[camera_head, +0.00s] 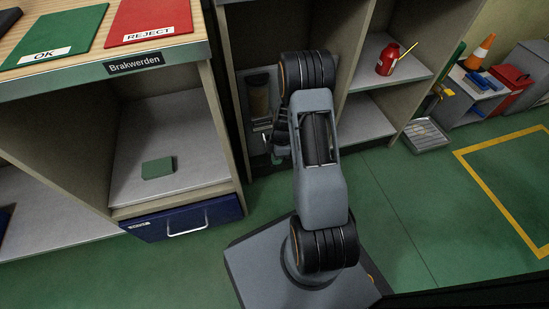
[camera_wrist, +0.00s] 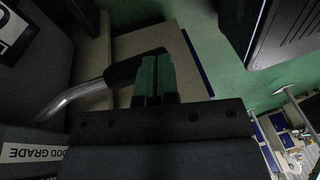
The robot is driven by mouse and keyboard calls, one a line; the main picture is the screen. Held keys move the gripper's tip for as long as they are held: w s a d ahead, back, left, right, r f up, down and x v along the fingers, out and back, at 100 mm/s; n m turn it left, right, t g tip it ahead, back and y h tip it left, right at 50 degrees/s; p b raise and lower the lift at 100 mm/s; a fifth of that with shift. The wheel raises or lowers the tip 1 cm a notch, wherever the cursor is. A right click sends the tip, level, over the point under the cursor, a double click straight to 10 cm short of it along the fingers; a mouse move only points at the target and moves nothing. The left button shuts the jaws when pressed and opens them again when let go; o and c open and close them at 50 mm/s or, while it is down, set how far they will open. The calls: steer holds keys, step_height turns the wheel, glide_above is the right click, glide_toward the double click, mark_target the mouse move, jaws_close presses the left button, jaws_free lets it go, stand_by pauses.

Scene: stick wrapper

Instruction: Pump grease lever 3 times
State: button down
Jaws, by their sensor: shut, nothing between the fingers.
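The grease lever (camera_wrist: 72,98) shows in the wrist view as a bent metal rod with a black grip (camera_wrist: 124,71). My gripper (camera_wrist: 156,66) has green fingers, shut together with nothing between them. The fingertips overlap the end of the black grip in the picture; I cannot tell whether they touch it. The lever is hard to make out there.
Shelf walls stand close on both sides of the bay. A grey tray (camera_head: 427,136) lies at right. The green floor (camera_head: 400,220) is clear.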

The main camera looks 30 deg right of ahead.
steer(key=s+r+p, duration=0.2)
steer(key=s+r, duration=0.2)
steer(key=r, duration=0.3)
steer(key=shift+d+p, duration=0.35)
steer(key=shift+d, duration=0.1)
steer(key=shift+r, duration=0.1)
